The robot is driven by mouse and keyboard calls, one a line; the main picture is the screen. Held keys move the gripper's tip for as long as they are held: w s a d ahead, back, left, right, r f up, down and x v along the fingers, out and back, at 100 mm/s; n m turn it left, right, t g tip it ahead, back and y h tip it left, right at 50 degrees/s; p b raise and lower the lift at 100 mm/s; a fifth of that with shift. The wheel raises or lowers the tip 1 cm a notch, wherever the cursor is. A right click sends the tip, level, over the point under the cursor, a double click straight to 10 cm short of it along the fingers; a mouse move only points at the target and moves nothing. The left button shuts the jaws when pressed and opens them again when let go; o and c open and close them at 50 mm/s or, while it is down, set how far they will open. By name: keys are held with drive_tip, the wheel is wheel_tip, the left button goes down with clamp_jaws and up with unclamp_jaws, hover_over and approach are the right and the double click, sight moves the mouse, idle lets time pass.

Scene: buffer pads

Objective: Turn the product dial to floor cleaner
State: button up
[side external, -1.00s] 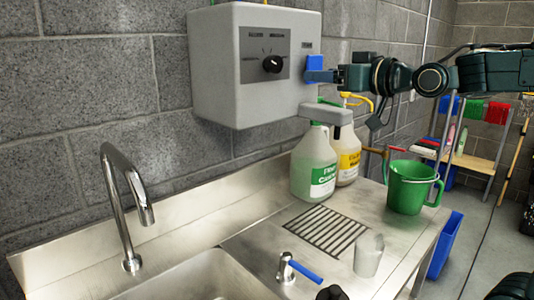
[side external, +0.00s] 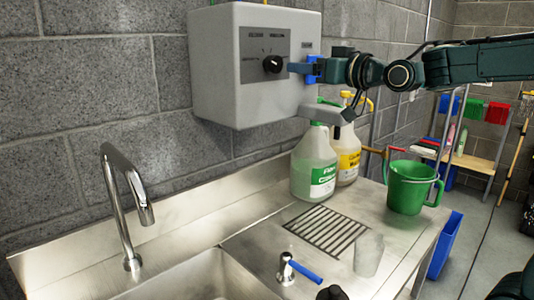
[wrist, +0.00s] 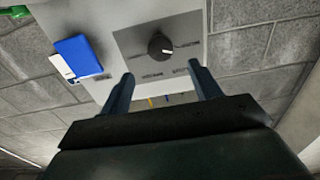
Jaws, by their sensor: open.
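The black product dial (side external: 272,64) is on a grey plate on the front of the white dispenser box (side external: 215,75). It also shows in the wrist view (wrist: 160,46), with a pale pointer mark. Small labels surround it, too blurred to read. My gripper (side external: 291,68) is open, its fingertips just right of the dial in the side view. In the wrist view, my two fingers (wrist: 160,72) are spread apart, with the dial beyond their tips and roughly centred between them. They do not appear to touch it.
A blue push pad (wrist: 78,57) is on the box beside the dial plate. A green-labelled jug (side external: 314,165) and a yellow-labelled jug (side external: 347,155) stand below on the steel counter. A green bucket (side external: 407,188), a clear cup (side external: 368,255) and a tap (side external: 125,200) are lower down.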

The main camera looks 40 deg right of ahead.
sight(278, 65)
drive_tip(key=shift+w, duration=4.7)
drive_tip(key=c, duration=1)
